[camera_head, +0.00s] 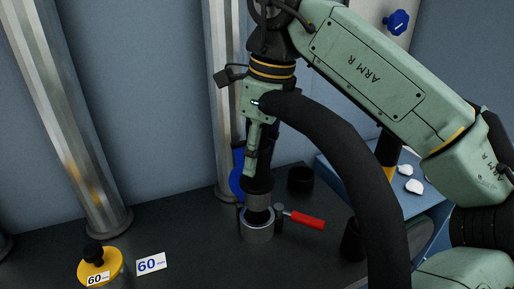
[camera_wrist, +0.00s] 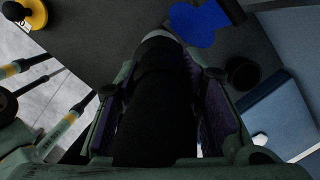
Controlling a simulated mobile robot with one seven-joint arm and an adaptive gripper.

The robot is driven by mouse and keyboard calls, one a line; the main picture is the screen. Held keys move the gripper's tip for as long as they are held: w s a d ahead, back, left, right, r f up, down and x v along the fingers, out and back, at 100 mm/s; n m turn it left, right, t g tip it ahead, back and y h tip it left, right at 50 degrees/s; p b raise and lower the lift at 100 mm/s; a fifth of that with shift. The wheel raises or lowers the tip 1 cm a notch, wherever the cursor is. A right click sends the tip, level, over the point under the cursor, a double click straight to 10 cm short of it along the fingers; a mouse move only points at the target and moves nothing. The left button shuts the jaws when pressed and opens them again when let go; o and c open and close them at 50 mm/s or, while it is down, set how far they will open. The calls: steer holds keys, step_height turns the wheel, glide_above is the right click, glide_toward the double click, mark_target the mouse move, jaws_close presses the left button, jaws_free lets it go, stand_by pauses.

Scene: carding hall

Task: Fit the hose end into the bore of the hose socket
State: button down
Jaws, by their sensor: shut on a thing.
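My gripper (camera_head: 254,170) points down and is shut on a thick black hose, which also fills the space between the fingers in the wrist view (camera_wrist: 158,110). The hose (camera_head: 345,150) arcs from the gripper down to the right. Its dark hose end (camera_head: 258,187) points down below the fingers, at the mouth of the hose socket. The hose socket (camera_head: 257,232) is a short grey metal ring standing upright on the dark bench. Its rim peeks out past the hose in the wrist view (camera_wrist: 158,35). I cannot tell whether the tip is inside the bore.
A red-handled lever (camera_head: 306,219) sits right of the socket. A blue part (camera_head: 237,172) and a black cup (camera_head: 300,179) stand behind it. A blue tray (camera_head: 345,178) is at right.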

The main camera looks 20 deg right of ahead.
mark_target(257, 188)
steer(key=shift+f+b, duration=0.4)
steer(key=shift+f, duration=0.6)
steer(key=shift+f+b, duration=2.1)
steer(key=shift+f, duration=0.95)
stand_by(0.6)
steer(key=c, duration=1)
jaws_free()
steer(key=shift+r, duration=0.1)
steer(key=r, duration=0.7)
steer(key=shift+s+d+r, duration=0.2)
steer(key=shift+s+d, duration=0.2)
steer(key=shift+f, duration=0.1)
